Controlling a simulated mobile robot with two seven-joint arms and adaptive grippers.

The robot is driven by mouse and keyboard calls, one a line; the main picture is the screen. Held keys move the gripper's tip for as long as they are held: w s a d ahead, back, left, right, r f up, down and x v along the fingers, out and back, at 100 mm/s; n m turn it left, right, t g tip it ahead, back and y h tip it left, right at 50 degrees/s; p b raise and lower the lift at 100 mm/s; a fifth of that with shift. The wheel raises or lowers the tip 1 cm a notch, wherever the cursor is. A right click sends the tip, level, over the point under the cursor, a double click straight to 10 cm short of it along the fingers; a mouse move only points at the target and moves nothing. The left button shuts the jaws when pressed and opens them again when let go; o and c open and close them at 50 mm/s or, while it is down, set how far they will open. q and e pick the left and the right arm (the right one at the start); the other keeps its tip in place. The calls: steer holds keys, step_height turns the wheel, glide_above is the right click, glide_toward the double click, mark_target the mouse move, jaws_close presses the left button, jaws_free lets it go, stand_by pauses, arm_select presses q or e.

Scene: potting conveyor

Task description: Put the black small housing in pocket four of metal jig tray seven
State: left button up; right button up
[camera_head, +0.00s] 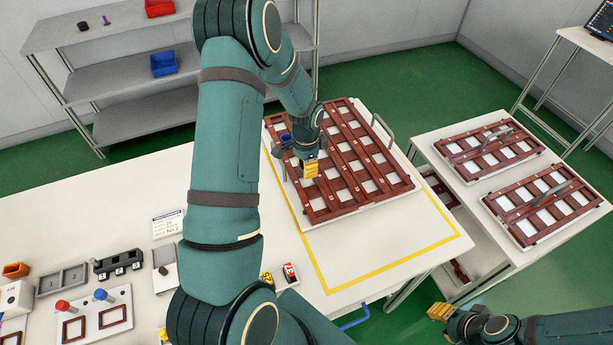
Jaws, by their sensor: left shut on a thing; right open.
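A large reddish-brown jig tray (386,182) with rows of pale pockets and grey handles lies on the table's right part. Its pocket numbers are too small to read, so I cannot single out pocket four or confirm tray seven. My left gripper (311,172) points down over the left-middle of this tray, its yellow fingertips close above the pockets. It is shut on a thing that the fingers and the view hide. I cannot make out the black small housing. My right gripper (437,311) is open and empty, beyond the table's front right edge.
Two smaller brown trays (489,148) lie on a side table at right. My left arm crosses the middle of the view. A yellow line (400,260) borders the large tray's area. Fixtures, including a black block (118,264), stand at lower left; shelves with bins (163,64) behind.

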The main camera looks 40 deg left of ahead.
mark_target(307, 182)
arm_select(q)
step_height(307, 182, down, 4)
steer(key=shift+f, duration=0.55)
steer(key=shift+f, duration=0.1)
steer(key=o, duration=0.8)
